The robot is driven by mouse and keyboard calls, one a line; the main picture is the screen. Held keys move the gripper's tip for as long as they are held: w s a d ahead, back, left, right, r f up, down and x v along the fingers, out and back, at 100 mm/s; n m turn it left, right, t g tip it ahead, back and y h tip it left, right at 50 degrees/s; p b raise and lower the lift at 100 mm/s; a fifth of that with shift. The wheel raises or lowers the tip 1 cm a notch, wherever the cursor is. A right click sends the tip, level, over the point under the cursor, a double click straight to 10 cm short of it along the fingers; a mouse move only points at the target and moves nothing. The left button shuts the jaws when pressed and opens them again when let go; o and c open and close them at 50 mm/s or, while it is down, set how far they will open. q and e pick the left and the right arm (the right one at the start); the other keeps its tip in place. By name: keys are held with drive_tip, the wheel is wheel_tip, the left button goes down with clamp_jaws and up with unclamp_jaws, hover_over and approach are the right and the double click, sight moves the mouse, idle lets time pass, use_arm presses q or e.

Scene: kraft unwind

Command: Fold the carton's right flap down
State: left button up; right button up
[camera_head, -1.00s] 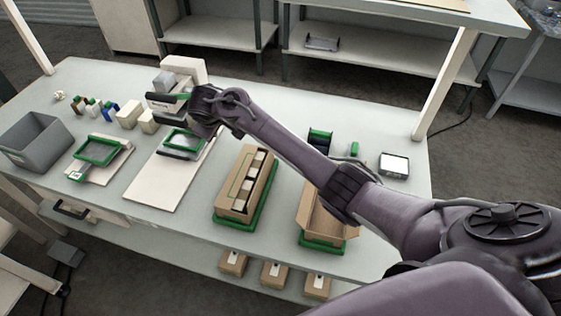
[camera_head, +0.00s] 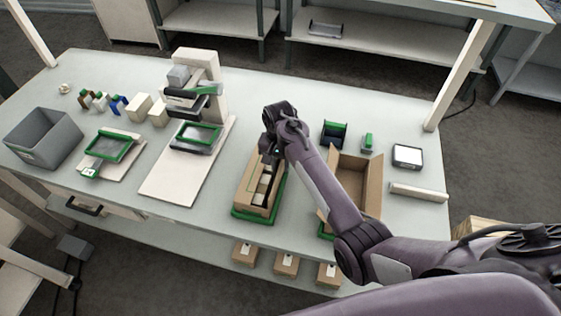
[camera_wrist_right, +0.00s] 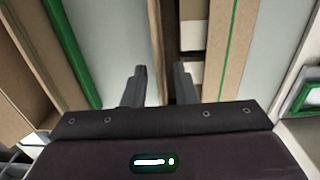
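The brown carton (camera_head: 251,190) stands on a green tray (camera_head: 240,213) at the middle front of the table, with pale items inside. My right gripper (camera_head: 270,150) is over the carton's back end and partly hides it. In the right wrist view its fingers (camera_wrist_right: 161,72) are apart. A narrow upright brown strip, which looks like the carton's right flap (camera_wrist_right: 166,45), shows between and beyond them. I cannot tell if the fingers touch it. The carton's contents (camera_wrist_right: 192,75) show to the right of the strip. My left gripper is not in view.
A second open carton (camera_head: 372,185) stands to the right, partly behind my right arm. A press-like machine (camera_head: 205,75) stands at the back left, with a grey bin (camera_head: 42,140) further left. A white bar (camera_head: 418,192) lies at the right. Bare table separates the two cartons.

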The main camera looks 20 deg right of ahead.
drive_tip(key=shift+f, duration=0.25)
drive_tip(key=c, duration=0.5)
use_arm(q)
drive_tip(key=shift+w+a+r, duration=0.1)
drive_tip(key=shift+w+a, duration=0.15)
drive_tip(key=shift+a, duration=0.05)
use_arm(e)
clamp_jaws()
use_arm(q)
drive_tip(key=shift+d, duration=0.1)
